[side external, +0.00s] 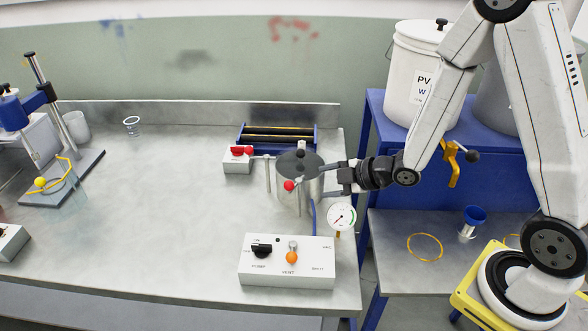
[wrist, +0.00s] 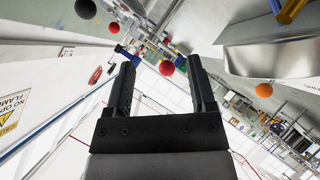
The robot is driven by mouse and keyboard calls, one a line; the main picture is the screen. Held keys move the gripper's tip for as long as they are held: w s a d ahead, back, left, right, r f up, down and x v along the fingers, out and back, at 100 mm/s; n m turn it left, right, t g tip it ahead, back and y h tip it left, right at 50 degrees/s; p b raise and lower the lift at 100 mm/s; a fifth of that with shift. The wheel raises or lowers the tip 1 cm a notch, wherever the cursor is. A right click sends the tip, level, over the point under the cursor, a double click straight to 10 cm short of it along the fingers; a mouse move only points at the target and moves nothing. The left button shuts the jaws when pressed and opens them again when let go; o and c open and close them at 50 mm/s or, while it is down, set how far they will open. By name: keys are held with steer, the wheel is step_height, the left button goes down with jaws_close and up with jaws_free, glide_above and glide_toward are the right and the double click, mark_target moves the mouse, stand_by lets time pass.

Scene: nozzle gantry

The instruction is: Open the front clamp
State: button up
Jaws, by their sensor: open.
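The grey lidded vessel (side external: 312,186) stands on the bench near its right end. The front clamp's red ball knob (side external: 289,186) shows at the vessel's near side. My gripper (side external: 324,181) is open, reaching in level from the right beside the vessel, with its fingers partly overlapping it in the picture. The fingers are apart and hold nothing. I cannot tell how far the ball lies beyond them. The clamp's lever is mostly hidden.
A dial gauge (side external: 341,217) hangs just below my gripper. A white control box (side external: 287,272) with an orange vent knob (side external: 292,258) stands in front. A small box with red knobs (side external: 237,164) sits behind left. The bench's left middle is clear.

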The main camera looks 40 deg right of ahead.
steer(key=s+r+m+g+h, duration=0.1)
steer(key=s+m+g+h, duration=0.1)
steer(key=s+m+g, duration=0.2)
steer(key=s+d+r+m+g+h, duration=0.1)
steer(key=s+m+g, duration=0.3)
steer(key=s+m, duration=0.4)
steer(key=shift+s+d+r+m+h, duration=0.25)
steer(key=shift+r+m+h, duration=0.6)
steer(key=shift+m, duration=0.55)
steer(key=shift+f+g, duration=0.2)
steer(key=shift+g, duration=0.1)
